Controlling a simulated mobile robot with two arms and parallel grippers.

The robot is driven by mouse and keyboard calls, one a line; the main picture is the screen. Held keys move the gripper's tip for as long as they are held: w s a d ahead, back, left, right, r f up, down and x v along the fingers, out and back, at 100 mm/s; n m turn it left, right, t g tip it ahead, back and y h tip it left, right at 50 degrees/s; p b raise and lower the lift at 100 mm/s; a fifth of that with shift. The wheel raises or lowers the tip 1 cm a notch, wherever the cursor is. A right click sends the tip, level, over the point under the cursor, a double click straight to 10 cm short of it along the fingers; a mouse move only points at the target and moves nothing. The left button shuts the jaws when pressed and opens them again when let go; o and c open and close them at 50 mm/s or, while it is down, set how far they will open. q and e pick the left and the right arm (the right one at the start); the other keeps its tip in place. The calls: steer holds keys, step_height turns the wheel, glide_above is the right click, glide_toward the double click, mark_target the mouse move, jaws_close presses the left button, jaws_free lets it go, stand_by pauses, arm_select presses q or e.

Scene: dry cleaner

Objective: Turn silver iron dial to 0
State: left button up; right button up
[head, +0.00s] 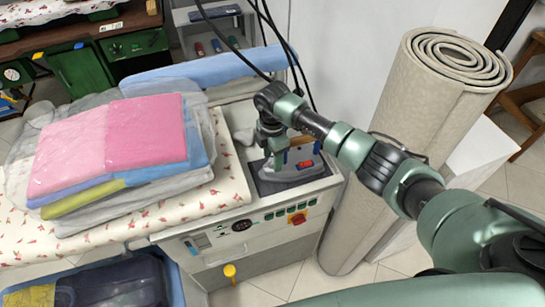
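The silver iron (284,174) rests on a dark pad at the right end of the pressing table. It has a small red part (305,164) on its upper right side; I cannot tell whether this is the dial, and no dial setting is readable. My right gripper (274,150) points down over the iron's left part, close above or touching it. The gripper and wrist hide part of the iron. Its fingers are too small to tell open from shut. My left gripper is not in view.
Folded pink, blue and yellow-green laundry (115,135) in plastic covers the floral ironing board (228,180) to the left. A rolled beige carpet (375,150) stands close on the right. Dark cables hang above. The table's front panel (250,232) has buttons and a gauge.

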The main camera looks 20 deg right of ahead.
mark_target(272, 160)
step_height(272, 160, up, 8)
steer(key=shift+f+b, duration=0.15)
steer(key=shift+b, duration=0.95)
